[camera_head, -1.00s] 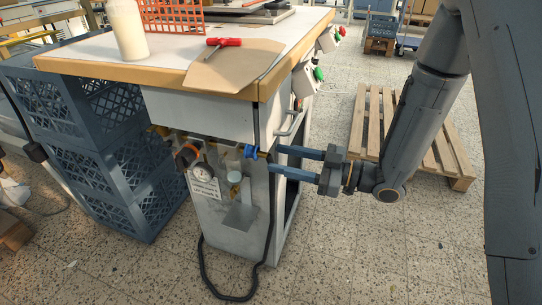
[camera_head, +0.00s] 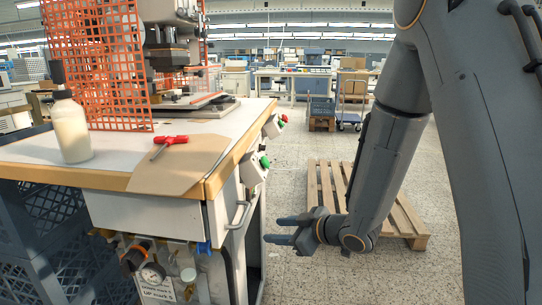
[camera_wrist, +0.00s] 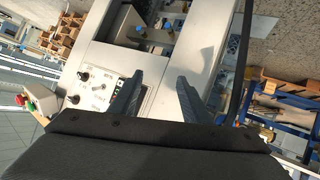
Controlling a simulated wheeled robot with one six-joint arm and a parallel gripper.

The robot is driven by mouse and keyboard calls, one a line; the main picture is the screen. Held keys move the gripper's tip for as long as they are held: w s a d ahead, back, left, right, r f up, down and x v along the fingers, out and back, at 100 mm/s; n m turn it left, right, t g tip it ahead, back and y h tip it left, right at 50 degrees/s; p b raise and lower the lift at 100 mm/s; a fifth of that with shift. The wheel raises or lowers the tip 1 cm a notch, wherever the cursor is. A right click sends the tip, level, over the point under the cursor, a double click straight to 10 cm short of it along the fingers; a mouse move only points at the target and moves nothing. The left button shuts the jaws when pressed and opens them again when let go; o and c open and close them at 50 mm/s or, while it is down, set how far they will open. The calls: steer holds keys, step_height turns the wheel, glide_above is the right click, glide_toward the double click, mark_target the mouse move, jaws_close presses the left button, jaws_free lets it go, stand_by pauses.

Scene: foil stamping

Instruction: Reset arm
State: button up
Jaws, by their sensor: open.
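My gripper (camera_head: 272,230) is open and empty in the head view. It hangs in the air just right of the workbench's front side, clear of the drawer handle. My arm comes down from the upper right. In the wrist view my gripper's two dark fingers (camera_wrist: 158,92) are spread apart with nothing between them. The machine cabinet (camera_wrist: 205,40) lies beyond the fingers in that view.
The workbench (camera_head: 112,178) carries a bottle (camera_head: 71,132), a red-handled tool (camera_head: 170,142) and an orange mesh guard (camera_head: 95,60). A pressure gauge (camera_head: 152,274) sits on its front. A wooden pallet (camera_head: 330,185) lies behind my arm. Blue crates (camera_head: 45,215) stand at left.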

steer(key=s+d+r+m+h, duration=0.1)
steer(key=s+d+m+h, duration=0.1)
steer(key=d+m+h, duration=0.75)
steer(key=s+d+g, duration=0.3)
steer(key=s+d, duration=0.5)
steer(key=s+a+r+g, duration=0.3)
steer(key=s+a+r, duration=0.1)
steer(key=s, duration=0.5)
steer(key=s+a+r+g, duration=0.2)
steer(key=s+a+r, duration=0.2)
steer(key=s, duration=0.6)
steer(key=d+r+m+p, duration=0.3)
steer(key=d+r+p, duration=0.4)
steer(key=p, duration=0.7)
steer(key=shift+w+d+r+p, duration=0.25)
steer(key=shift+w+d+p, duration=0.1)
steer(key=shift+d+p, duration=0.05)
